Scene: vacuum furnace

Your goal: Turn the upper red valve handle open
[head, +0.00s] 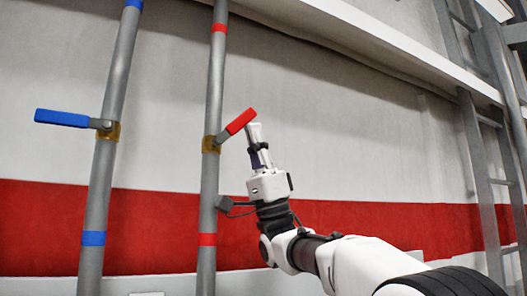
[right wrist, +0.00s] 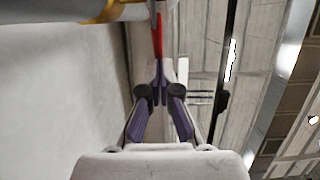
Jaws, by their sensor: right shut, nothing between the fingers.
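The red valve handle (head: 240,121) sits on the right-hand grey pipe (head: 214,90), at a brass-coloured valve body (head: 210,144). It slants up and to the right from the pipe. My left gripper is not in view.
A blue handle (head: 62,118) points left from the left-hand grey pipe (head: 109,120). The wall behind is white with a red band (head: 385,223). A ladder (head: 485,150) stands at the far right. The space between the gripper and ladder is clear.

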